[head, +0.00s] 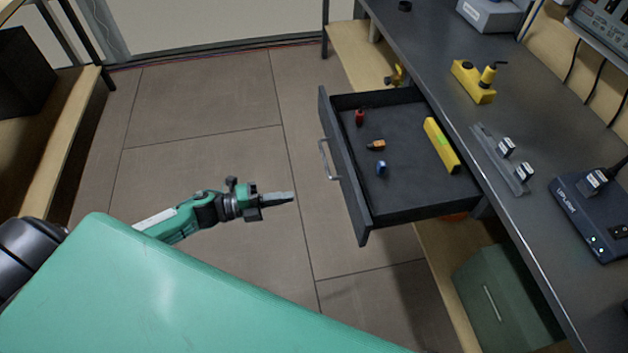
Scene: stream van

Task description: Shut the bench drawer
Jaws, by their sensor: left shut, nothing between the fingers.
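The bench drawer (343,183) is dark grey and stands pulled out to the left from under the bench. Its metal handle (325,160) is on the front panel, facing left. Inside lie a red item (360,117), an orange item (376,145), a blue item (381,168) and a long yellow tool (441,146). My left gripper (284,198) is shut and empty, over the floor to the left of the drawer front, below the handle in the picture and apart from it. My right gripper is not in view.
A green cabinet (505,295) stands below. A wooden shelf (65,130) is at left. The floor between is clear.

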